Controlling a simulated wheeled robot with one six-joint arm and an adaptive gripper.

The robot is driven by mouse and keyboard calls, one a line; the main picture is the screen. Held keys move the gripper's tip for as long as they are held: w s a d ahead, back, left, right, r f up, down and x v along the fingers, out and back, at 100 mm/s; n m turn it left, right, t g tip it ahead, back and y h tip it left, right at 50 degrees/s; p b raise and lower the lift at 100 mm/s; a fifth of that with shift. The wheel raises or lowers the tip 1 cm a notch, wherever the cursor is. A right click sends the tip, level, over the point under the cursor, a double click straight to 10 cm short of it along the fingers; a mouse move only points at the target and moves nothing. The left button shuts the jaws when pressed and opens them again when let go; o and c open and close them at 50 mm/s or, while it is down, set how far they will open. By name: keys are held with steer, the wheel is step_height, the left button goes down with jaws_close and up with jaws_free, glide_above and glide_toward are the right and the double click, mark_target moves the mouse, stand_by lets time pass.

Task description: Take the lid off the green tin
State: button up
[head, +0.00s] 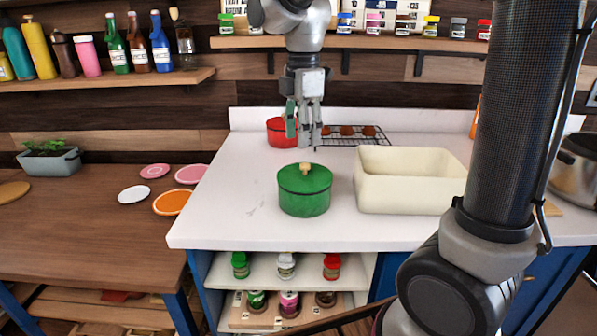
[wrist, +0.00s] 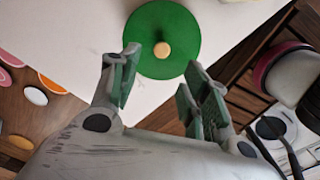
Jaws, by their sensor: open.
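The green tin (head: 304,196) stands upright on the white counter, a round pot-like tin. Its green lid (head: 305,176) is on it, with a small pale wooden knob (head: 305,169) in the middle. In the wrist view the lid (wrist: 150,22) appears from above, with the knob (wrist: 162,50) near the gap between the fingertips. My gripper (head: 306,142) points down above the counter, higher than the tin and apart from it. Its fingers are open and empty, and they also show in the wrist view (wrist: 160,62).
A cream bin (head: 408,205) stands just right of the tin. Behind are a red pot (head: 283,132) and a wire rack (head: 352,142) with several brown items. The counter (head: 232,205) left of the tin is clear. A shelf (head: 385,43) with small jars runs along the wall.

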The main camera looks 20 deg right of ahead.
mark_target(305, 164)
steer(key=shift+w+r+n, duration=0.1)
steer(key=shift+r+n, duration=0.05)
steer(key=shift+n, duration=1.15)
steer(key=shift+f+n, duration=0.3)
steer(key=shift+f, duration=0.05)
steer(key=f, duration=0.7)
steer(key=shift+d+f, duration=0.1)
steer(key=shift+d, duration=0.25)
jaws_close()
